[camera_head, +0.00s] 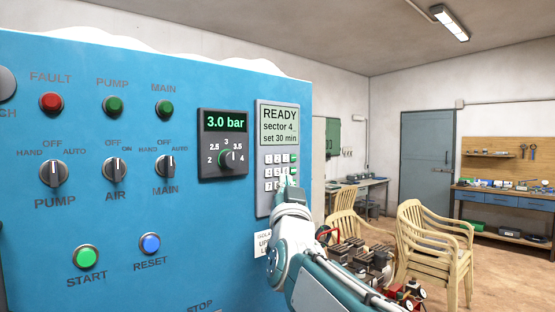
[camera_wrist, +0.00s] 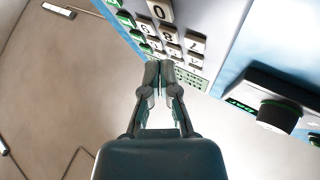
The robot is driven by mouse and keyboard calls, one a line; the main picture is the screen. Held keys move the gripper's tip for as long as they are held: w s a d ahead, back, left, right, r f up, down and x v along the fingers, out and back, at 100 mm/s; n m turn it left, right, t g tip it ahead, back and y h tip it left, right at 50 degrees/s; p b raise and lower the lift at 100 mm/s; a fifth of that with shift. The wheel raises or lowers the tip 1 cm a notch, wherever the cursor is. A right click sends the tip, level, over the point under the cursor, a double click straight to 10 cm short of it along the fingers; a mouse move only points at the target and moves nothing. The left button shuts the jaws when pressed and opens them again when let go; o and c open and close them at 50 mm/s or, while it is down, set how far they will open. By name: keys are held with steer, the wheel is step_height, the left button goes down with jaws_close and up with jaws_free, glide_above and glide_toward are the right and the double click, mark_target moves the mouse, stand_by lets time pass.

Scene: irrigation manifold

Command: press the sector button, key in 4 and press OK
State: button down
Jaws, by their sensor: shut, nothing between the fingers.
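The grey keypad unit (camera_head: 263,203) is on the right part of the blue panel. Its display (camera_head: 279,125) reads "READY", "sector 4_" and "set 30 min". Below are white keys (camera_head: 269,172) and a column of green keys (camera_head: 293,158). My gripper (camera_head: 287,180) is shut and empty, its tips in front of the lower keys and hiding some of them. In the wrist view the gripper (camera_wrist: 159,68) points at the keypad, with the "0" key (camera_wrist: 159,11) above the tips and green keys (camera_wrist: 124,18) to the left. Contact with a key cannot be told; the OK and sector labels are unreadable.
Left of the keypad is a pressure controller (camera_head: 223,144) showing "3.0 bar", its knob (camera_wrist: 280,115) also in the wrist view. Further left are lamps, selector switches, a green START button (camera_head: 86,257) and a blue RESET button (camera_head: 150,244). Chairs (camera_head: 436,250) stand at right.

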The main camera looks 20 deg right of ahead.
steer(key=w+d+f, duration=0.1)
steer(key=d+f, duration=0.3)
steer(key=d, duration=0.1)
steer(key=shift+w, duration=0.4)
steer(key=shift+f, duration=0.1)
steer(key=shift+w+a, duration=0.15)
steer(key=shift+w, duration=0.2)
steer(key=shift+w+a, duration=0.1)
steer(key=shift+w, duration=0.2)
stand_by(0.6)
stand_by(0.3)
steer(key=shift+s+d, duration=0.25)
steer(key=shift+s, duration=0.45)
